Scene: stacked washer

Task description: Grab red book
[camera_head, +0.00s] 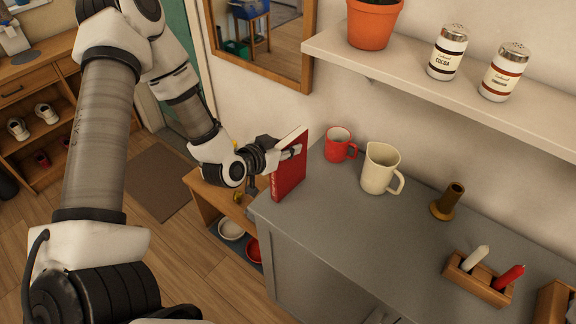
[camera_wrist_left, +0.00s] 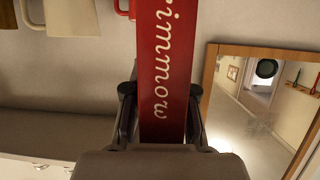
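The red book (camera_head: 289,175) stands upright at the far left end of the grey counter, its red side facing me and its pale pages at the edge. My left gripper (camera_head: 294,152) is at the book, with one finger lying along its red cover. In the left wrist view the lettered red spine (camera_wrist_left: 166,60) runs between the two fingers (camera_wrist_left: 162,95), which sit close against both sides, so the gripper looks shut on the book. My right gripper is not in view.
A red mug (camera_head: 339,146) and a cream pitcher (camera_head: 379,170) stand right of the book on the counter (camera_head: 325,215). A brown holder (camera_head: 447,203) and a wooden candle tray (camera_head: 476,282) are farther right. A shelf (camera_head: 450,92) and mirror (camera_head: 262,65) are on the wall.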

